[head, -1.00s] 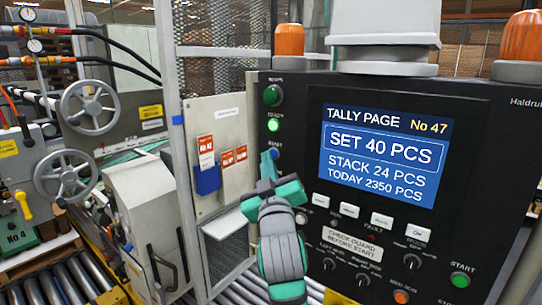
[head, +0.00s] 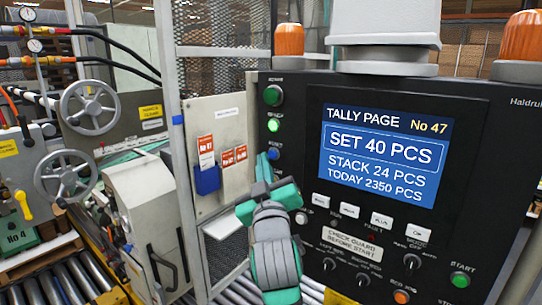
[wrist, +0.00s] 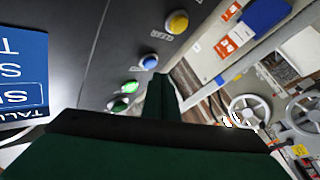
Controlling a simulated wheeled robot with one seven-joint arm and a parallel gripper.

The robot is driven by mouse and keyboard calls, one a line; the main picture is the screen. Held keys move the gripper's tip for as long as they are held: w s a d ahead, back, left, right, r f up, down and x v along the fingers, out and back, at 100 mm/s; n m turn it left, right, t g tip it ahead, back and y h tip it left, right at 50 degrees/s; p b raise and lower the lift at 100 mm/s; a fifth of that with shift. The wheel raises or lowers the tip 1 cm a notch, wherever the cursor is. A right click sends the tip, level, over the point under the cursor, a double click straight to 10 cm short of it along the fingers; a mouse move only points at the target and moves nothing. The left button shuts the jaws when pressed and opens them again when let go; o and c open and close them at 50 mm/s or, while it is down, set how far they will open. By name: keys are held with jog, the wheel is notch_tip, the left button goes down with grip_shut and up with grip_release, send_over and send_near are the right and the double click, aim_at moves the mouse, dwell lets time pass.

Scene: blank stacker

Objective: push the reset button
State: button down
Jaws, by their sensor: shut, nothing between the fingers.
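A blue button (head: 273,153) sits in the left column of the black control panel, below a lit green button (head: 273,125). The small label above the blue button is hard to read. My gripper (head: 263,161) is shut and empty, its tip just left of and below the blue button in the head view. In the wrist view the blue button (wrist: 149,62) shows uncovered, with the fingers (wrist: 162,88) beside it and a visible gap in the picture. I cannot tell the tip's distance from the panel. A yellow button (wrist: 177,22) shows further along the column; my arm hides it in the head view.
A screen (head: 386,155) fills the panel's middle, with white keys (head: 350,210) and knobs below. A green start button (head: 460,280) is at lower right. A mesh guard (head: 222,80) and a board with red tags (head: 206,152) stand left of the panel.

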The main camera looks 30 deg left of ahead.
jog(key=shift+s+a, duration=0.2)
jog(key=shift+s, duration=2.3)
jog(key=shift+f, duration=0.1)
jog(key=w+d+f+m+t+h, duration=0.1)
jog(key=d+f+m+h, duration=0.3)
jog(key=f, duration=0.6)
jog(key=w+d+f+m, duration=0.1)
jog(key=d+f, duration=0.4)
jog(key=f, duration=0.5)
jog(key=s+d+f+m+h, duration=0.25)
jog(key=d+f, duration=0.25)
jog(key=f, duration=0.3)
jog(key=s+d+f+m+h, duration=0.1)
jog(key=s+d+f, duration=0.2)
jog(key=d+f, duration=0.35)
jog(key=s+d+f+m+h, duration=0.35)
jog(key=s+d+f, duration=0.45)
jog(key=s+f, duration=0.55)
jog(key=s+d+f+g+h, duration=0.1)
jog(key=s+d, duration=0.2)
jog(key=s, duration=0.6)
jog(key=s+d+m+g+h, duration=0.1)
jog(key=s+d, duration=0.3)
jog(key=s, duration=0.5)
jog(key=shift+s+d+f, duration=0.15)
jog(key=shift+d+f, duration=0.15)
jog(key=shift+f, duration=0.1)
